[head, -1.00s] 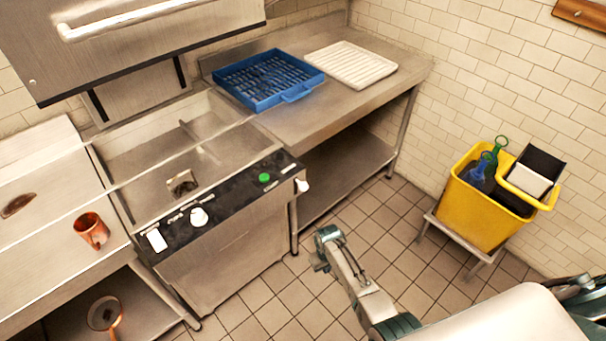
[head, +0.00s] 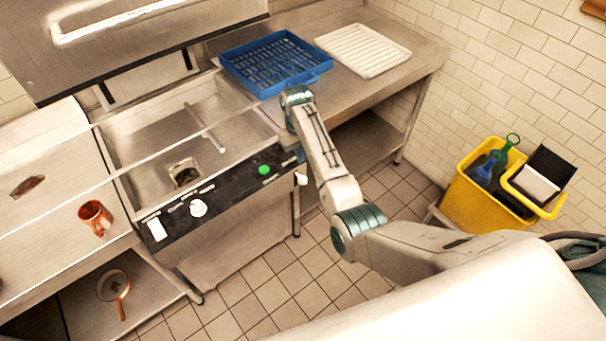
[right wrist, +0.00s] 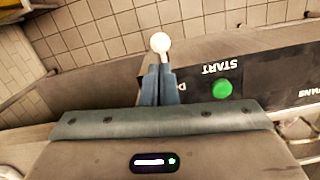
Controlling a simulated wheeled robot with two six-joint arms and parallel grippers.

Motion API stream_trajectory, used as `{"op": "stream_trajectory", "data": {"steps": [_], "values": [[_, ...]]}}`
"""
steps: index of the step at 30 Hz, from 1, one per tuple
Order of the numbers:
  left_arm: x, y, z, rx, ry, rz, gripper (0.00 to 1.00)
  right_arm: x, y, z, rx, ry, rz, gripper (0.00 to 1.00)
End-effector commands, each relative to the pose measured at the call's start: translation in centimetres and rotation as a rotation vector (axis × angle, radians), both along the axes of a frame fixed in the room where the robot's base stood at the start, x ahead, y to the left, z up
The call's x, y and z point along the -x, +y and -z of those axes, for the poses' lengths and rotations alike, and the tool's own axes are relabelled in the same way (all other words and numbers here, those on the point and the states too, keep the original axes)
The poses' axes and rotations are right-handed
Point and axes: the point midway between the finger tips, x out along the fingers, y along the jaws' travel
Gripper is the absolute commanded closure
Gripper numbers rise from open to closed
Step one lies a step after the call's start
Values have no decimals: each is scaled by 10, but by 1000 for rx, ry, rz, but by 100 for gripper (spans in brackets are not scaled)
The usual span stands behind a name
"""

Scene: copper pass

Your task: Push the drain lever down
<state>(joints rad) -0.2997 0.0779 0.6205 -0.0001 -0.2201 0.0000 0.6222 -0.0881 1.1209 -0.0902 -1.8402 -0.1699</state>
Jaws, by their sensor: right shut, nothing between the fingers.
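The drain lever (head: 301,180) is a white knob on the right end of the machine's black control panel. In the right wrist view the round white lever knob (right wrist: 160,42) and its short stem show just beyond my fingertips. My right gripper (right wrist: 159,72) is shut and empty, its fingers lined up with the stem; I cannot tell whether they touch it. In the head view my right wrist is above the panel's right end and mostly hides the fingers. A label beginning with "D" is partly hidden by the fingers. My left gripper is not in view.
The green START button (head: 264,170) is left of the lever. A white knob (head: 198,208) is farther left. A blue rack (head: 318,77) and white rack (head: 398,58) lie on the counter. A copper mug (head: 96,218) stands left. A yellow mop bucket (head: 487,207) is right.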

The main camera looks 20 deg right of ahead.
Motion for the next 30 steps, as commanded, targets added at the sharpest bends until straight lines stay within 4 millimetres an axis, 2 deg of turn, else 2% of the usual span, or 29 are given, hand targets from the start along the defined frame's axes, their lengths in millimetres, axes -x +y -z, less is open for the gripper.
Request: {"op": "stream_trajectory", "data": {"steps": [7,14,30], "values": [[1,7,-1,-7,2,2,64,-2,1,-4,1,4,-2,100],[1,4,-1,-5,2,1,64,-1,1,-1,0,4,-2,100],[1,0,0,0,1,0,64,4,0,57,0,5,-2,100]]}}
